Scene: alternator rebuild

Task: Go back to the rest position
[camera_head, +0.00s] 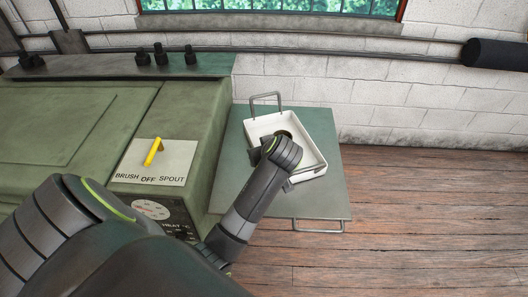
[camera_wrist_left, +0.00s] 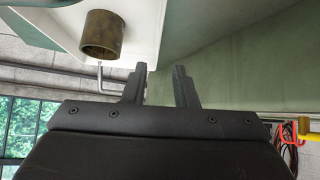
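My left arm reaches from the lower left over the side shelf in the head view, with its wrist (camera_head: 283,153) above the white tray (camera_head: 318,165). The left gripper is mostly hidden there behind the wrist. In the left wrist view its two fingers (camera_wrist_left: 158,80) are apart with nothing between them. A brown, brass-like cylinder (camera_wrist_left: 102,36) stands in the tray, to the left of the fingers in that view and apart from them. In the head view only part of the cylinder (camera_head: 284,133) shows beside the wrist. My right gripper is in neither view.
The green machine (camera_head: 60,130) stands left of the grey-green shelf (camera_head: 325,205). Its plate (camera_head: 178,163) reads BRUSH, OFF, SPOUT and carries a yellow lever (camera_head: 153,151). A dial (camera_head: 150,209) is below. A brick wall is behind; the wooden floor (camera_head: 430,220) at right is clear.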

